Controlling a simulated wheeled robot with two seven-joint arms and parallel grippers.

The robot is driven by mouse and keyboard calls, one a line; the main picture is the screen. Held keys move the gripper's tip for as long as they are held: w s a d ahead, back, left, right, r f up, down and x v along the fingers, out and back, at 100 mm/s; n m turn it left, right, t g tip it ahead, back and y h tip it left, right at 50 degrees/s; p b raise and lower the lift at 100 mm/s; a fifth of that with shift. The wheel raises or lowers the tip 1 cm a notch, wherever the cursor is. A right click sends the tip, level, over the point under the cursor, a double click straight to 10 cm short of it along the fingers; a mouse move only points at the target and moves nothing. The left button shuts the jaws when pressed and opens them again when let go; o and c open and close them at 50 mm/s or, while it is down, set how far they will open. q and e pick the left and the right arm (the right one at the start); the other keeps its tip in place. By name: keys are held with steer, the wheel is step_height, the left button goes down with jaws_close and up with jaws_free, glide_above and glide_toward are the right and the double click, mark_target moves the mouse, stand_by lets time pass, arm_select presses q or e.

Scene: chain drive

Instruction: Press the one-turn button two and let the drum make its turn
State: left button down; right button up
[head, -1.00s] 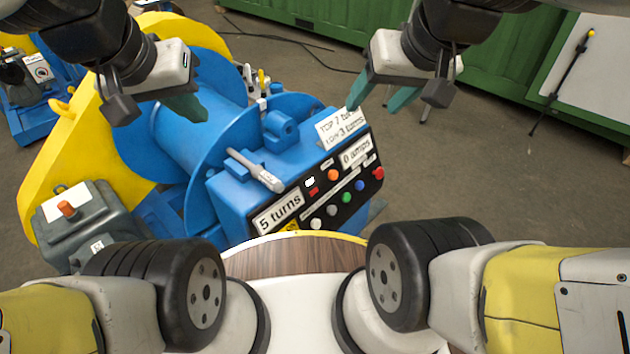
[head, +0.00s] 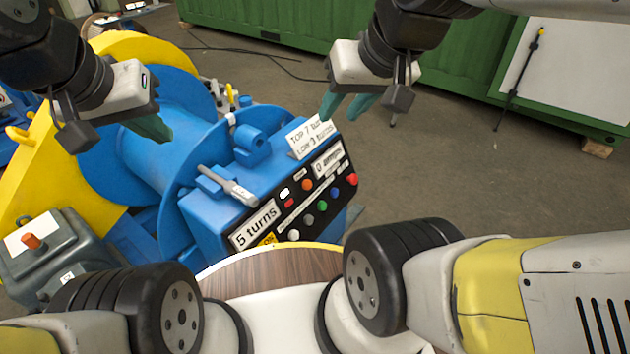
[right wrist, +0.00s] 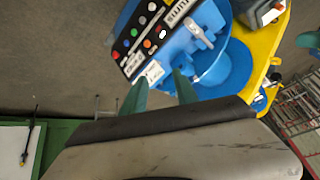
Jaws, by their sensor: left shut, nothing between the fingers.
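The blue winch's black button panel (head: 328,201) stands in the middle of the head view, with white, orange, red, grey, green and blue buttons. Which button is number two cannot be read. The panel also shows in the right wrist view (right wrist: 122,45). The blue drum (head: 172,140) lies behind and left of it. My right gripper (head: 346,105) is open and empty, above and beyond the panel's upper right end; its spread fingers also show in the right wrist view (right wrist: 160,92). My left gripper (head: 152,128) is shut and empty over the drum.
A "5 turns" label (head: 255,225) is on the panel, and a white sign (head: 310,137) reads about top 7 and low 3 turns. A grey lever (head: 232,187) sits on the blue housing. A grey box with an orange knob (head: 50,255) is at left. Green containers stand behind.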

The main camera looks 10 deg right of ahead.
jaws_close()
stand_by(1.4)
